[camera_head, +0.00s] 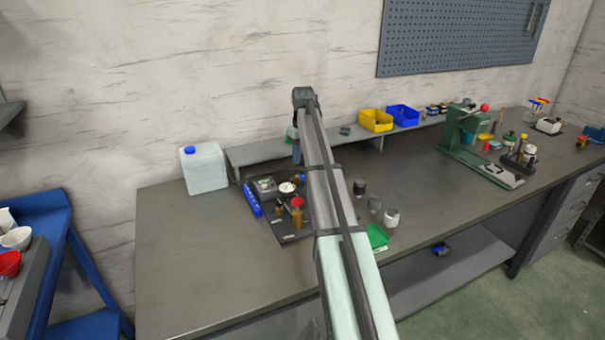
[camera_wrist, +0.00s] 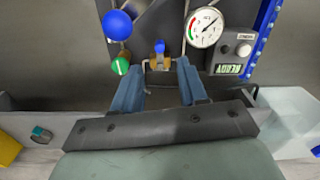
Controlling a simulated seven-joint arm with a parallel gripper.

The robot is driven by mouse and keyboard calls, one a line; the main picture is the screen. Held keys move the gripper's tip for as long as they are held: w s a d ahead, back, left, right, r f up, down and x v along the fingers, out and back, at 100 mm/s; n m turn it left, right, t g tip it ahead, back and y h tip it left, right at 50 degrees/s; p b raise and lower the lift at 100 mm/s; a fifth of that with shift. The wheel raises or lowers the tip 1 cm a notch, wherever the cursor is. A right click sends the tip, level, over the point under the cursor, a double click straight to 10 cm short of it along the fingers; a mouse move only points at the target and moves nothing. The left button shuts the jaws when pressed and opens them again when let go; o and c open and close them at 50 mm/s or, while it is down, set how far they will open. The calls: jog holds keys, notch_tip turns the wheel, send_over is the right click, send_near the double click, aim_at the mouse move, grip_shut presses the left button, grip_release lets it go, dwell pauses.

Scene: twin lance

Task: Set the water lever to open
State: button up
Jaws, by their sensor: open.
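A small blue lever (camera_wrist: 160,47) sits on a brass valve body (camera_wrist: 160,63) at the panel edge in the wrist view. I cannot read a label that marks it as the water lever. My gripper (camera_wrist: 160,66) is open, with its two blue fingers either side of the valve in the picture. I see no grip on the lever, and contact is unclear. The dark panel (camera_head: 295,238) lies on the bench in the head view, partly hidden by my arm. There my gripper (camera_head: 295,150) is seen from behind and its jaws are unclear.
Close by in the wrist view are a blue ball knob (camera_wrist: 117,25), a green knob (camera_wrist: 120,66), a pressure gauge (camera_wrist: 205,27) and a READY box (camera_wrist: 230,68). A red-topped brass part (camera_head: 297,205) stands on the panel. A white jug (camera_head: 204,168) stands left.

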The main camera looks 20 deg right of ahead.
notch_tip(320, 180, down, 8)
jog(key=shift+r, duration=0.2)
dwell(0.3)
grip_shut()
dwell(0.3)
